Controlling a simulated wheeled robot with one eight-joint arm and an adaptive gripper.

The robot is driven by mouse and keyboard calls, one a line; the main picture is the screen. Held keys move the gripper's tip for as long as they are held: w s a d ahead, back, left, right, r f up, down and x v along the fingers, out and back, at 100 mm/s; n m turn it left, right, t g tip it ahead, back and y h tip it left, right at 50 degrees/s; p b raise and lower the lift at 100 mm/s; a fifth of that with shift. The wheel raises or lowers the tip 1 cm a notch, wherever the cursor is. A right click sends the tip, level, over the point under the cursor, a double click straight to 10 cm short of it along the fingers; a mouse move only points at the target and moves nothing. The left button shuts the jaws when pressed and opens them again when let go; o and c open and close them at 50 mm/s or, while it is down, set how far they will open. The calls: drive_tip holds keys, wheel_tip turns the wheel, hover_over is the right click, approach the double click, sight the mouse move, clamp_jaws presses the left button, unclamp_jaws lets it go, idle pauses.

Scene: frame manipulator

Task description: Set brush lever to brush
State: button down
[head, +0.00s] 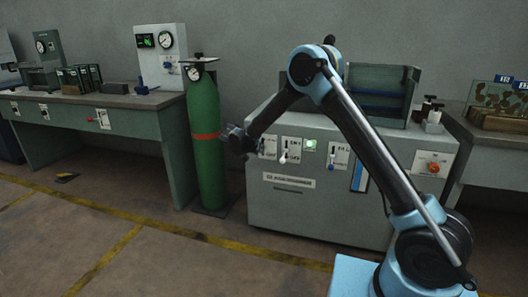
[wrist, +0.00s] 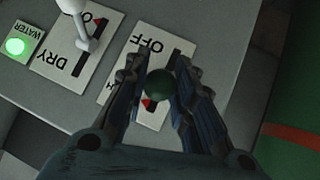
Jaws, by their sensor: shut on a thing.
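In the wrist view, a dark green ball knob (wrist: 160,85) of a lever sits between the two fingers of my gripper (wrist: 158,70), which is shut on it. The lever's white plate (wrist: 150,45) reads "OFF" at its far end. A second word by the left finger is mostly hidden, with only an "H" showing. A red mark shows just below the knob. In the head view, my gripper (head: 240,141) is at the left end of the grey machine's front (head: 325,205) and hides most of this lever.
Beside it is a white-knobbed lever (wrist: 72,6) on a plate reading "DRY", then a lit green "WATER" lamp (wrist: 15,46). Another lever plate (head: 339,156) is farther right. A tall green gas cylinder (head: 205,120) stands close to the left of my gripper.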

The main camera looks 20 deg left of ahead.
drive_tip(key=shift+a+r, duration=0.1)
drive_tip(key=shift+a, duration=0.1)
drive_tip(key=c, duration=1.3)
unclamp_jaws()
drive_tip(key=shift+d, duration=0.1)
drive_tip(key=v, duration=1.1)
drive_tip(key=shift+s+r, duration=0.25)
drive_tip(key=shift+s, duration=0.05)
